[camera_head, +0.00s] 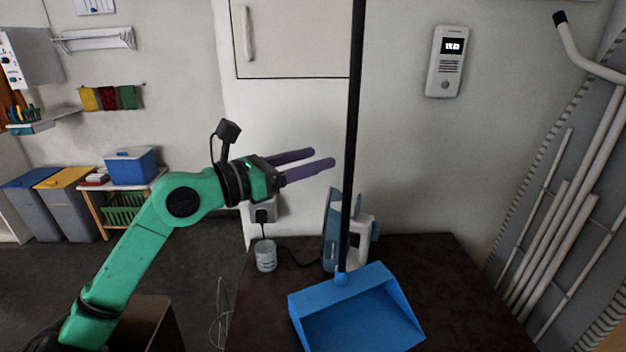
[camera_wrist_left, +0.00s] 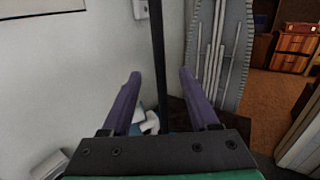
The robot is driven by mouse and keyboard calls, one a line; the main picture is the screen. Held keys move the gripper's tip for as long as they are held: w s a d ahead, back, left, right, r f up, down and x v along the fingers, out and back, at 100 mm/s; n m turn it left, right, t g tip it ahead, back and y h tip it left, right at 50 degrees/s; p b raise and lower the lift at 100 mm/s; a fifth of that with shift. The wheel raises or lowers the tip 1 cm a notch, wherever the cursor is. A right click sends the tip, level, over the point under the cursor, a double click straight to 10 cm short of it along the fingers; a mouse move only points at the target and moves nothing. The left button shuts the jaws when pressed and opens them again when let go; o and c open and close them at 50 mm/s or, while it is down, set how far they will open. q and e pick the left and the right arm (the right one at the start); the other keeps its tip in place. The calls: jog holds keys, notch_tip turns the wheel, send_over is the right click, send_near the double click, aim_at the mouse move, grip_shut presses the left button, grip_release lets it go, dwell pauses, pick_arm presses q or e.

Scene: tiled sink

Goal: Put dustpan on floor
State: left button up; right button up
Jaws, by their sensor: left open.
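A blue dustpan (camera_head: 359,311) with a long upright black handle (camera_head: 353,120) stands on a dark table (camera_head: 463,300) in the head view. My left gripper (camera_head: 325,159) is open and level, just left of the handle and apart from it. In the left wrist view, the handle (camera_wrist_left: 160,70) rises beyond and between the open purple fingers of my left gripper (camera_wrist_left: 158,78). The dustpan's pan is not clear in that view. My right gripper is not in view. The dark floor (camera_head: 205,265) shows left of the table.
A cable runs from the wall socket (camera_head: 263,212). An ironing board (camera_head: 575,210) leans at the right. Bins (camera_head: 65,205) stand far left.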

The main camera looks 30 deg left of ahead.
pick_arm(q)
jog(key=shift+s, duration=0.1)
jog(key=s+d+f+n+g+h+p, duration=0.35)
jog(key=d+f+n+g+h, duration=0.25)
jog(key=d+n+g+h, duration=0.25)
jog(key=w+a+f+n+t+y+p, duration=0.1)
jog(key=w+a+f+n+t+y, duration=0.15)
jog(key=a+f+n, duration=0.65)
jog(key=w+a+f+n+t+y+p, duration=0.1)
jog(key=a+f+n+t+y+p, duration=0.2)
jog(key=f+n, duration=1)
jog(key=w+d+r+n+t+b, duration=0.1)
jog(key=w+d+r+n, duration=0.2)
jog(key=w+d, duration=0.6)
jog(key=w, duration=0.2)
jog(key=shift+w+d+b, duration=0.2)
jog(key=shift+w+b, duration=0.15)
jog(key=shift+s+a, duration=0.1)
grip_shut()
